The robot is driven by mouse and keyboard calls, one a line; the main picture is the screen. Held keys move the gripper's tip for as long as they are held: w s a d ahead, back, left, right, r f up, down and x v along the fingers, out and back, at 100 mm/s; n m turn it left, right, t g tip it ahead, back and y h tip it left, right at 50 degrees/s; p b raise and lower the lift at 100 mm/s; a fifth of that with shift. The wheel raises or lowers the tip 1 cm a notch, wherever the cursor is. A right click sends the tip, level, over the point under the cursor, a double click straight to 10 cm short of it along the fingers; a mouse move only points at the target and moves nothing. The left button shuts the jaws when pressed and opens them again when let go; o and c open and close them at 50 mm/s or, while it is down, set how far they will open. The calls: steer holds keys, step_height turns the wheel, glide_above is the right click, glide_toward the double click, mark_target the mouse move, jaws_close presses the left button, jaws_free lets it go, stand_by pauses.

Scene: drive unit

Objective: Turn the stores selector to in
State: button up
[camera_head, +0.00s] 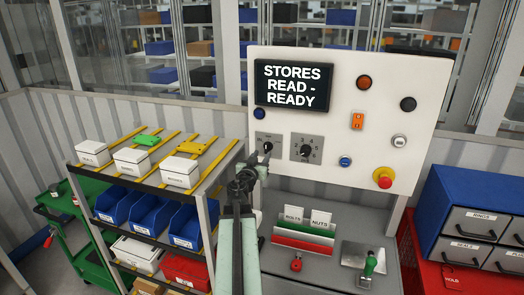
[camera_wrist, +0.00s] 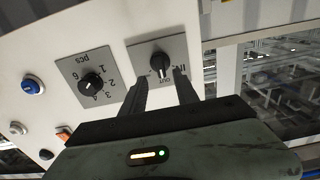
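The stores selector is a small black knob (camera_wrist: 159,65) on a grey plate marked "IN" and "OUT" in the wrist view. Its plate (camera_head: 261,137) is at the left of the white panel in the head view, partly hidden by my gripper. My gripper (camera_wrist: 160,82) is open and empty, its two dark fingers apart and reaching toward the knob, which shows between and just beyond the tips. I cannot tell whether they touch it. In the head view my gripper (camera_head: 258,164) is in front of the plate. The knob's exact pointing direction is unclear.
A numbered "pcs" knob (camera_wrist: 90,84) sits beside the selector. The panel (camera_head: 335,125) also carries a screen (camera_head: 294,86) reading "STORES READ - READY", a blue button (camera_head: 345,162) and a red mushroom button (camera_head: 383,177). A shelf of boxes (camera_head: 131,161) stands left.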

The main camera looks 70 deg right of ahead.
mark_target(266, 149)
steer(key=d, duration=0.5)
steer(key=shift+w+d, duration=0.25)
jaws_close()
steer(key=shift+n, duration=0.4)
steer(key=n, duration=1)
steer(key=shift+w+a+f+n, duration=0.1)
steer(key=shift+f+n, duration=0.1)
steer(key=shift+n, duration=0.5)
jaws_free()
